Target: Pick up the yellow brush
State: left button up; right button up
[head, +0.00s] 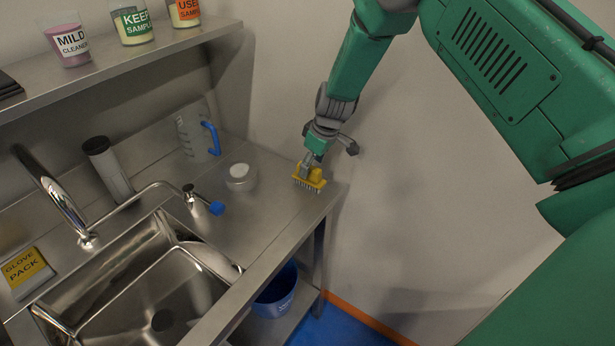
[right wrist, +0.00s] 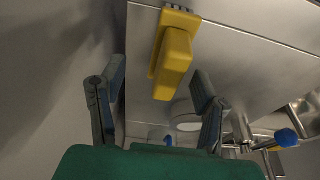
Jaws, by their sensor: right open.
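The yellow brush (head: 311,179) sits near the right end of the steel counter (head: 262,210), with dark bristles along its lower edge. In the right wrist view the brush (right wrist: 173,50) shows its yellow block and handle ahead of the fingers. My right gripper (head: 308,160) is at the brush in the head view, reaching down from above. In the right wrist view my right gripper (right wrist: 158,98) has its two fingers spread wide, with the handle end between and beyond them. I cannot tell whether a finger touches it. My left gripper is not in view.
Left of the brush stand a small white-lidded jar (head: 240,178) and a clear jug (head: 197,137) with a blue handle. A blue-tipped tap (head: 203,203) and the sink (head: 150,290) are nearer. A wall is behind; a blue bucket (head: 276,292) stands below.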

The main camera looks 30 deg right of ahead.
jog(key=shift+a+f, duration=0.15)
jog(key=shift+f, duration=0.1)
jog(key=p+x, duration=0.1)
jog(key=x, duration=0.3)
jog(key=shift+s+a+f, duration=0.1)
jog(key=shift+a+f, duration=0.1)
jog(key=shift+f, duration=0.1)
jog(key=shift+r, duration=0.1)
jog(key=c, duration=1.3)
